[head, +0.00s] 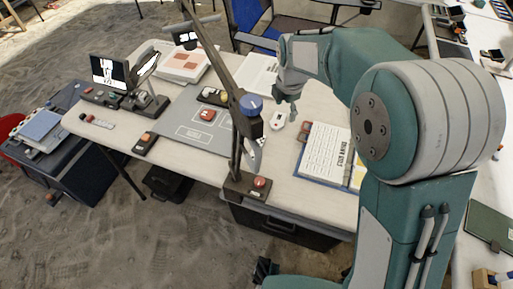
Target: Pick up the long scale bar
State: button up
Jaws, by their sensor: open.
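A small light strip with dark marks (97,121) lies near the left front edge of the table; it may be the long scale bar, but it is too small to be sure. My gripper (290,100) is open, pointing down over the right-middle part of the table, far to the right of that strip. Nothing shows between its fingers. A white rounded object (278,123) lies just below and left of the fingertips; I cannot tell whether they touch.
A grey mat (190,133) carries a red-topped block (207,114). A lamp-like post with a blue knob (251,104) rises from the front edge. A small screen (109,71) stands left. A blue chair (255,25) is behind.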

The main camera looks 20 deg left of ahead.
jog(key=a+f+n, duration=0.2)
jog(key=a+f, duration=0.1)
jog(key=f, duration=0.3)
jog(key=w+a+f+n, duration=0.1)
jog(key=a+f+n, duration=0.2)
jog(key=f, duration=0.2)
jog(key=a+f+n+g, duration=0.1)
jog(key=a+f+n, duration=0.2)
jog(key=f, duration=0.3)
jog(key=shift+w+a+f+h, duration=0.15)
jog(key=shift+w+f+h, duration=0.05)
jog(key=shift+f+h, duration=0.1)
jog(key=f, duration=0.5)
jog(key=shift+w+d+f, duration=0.15)
jog(key=shift+d, duration=0.2)
grip_shut()
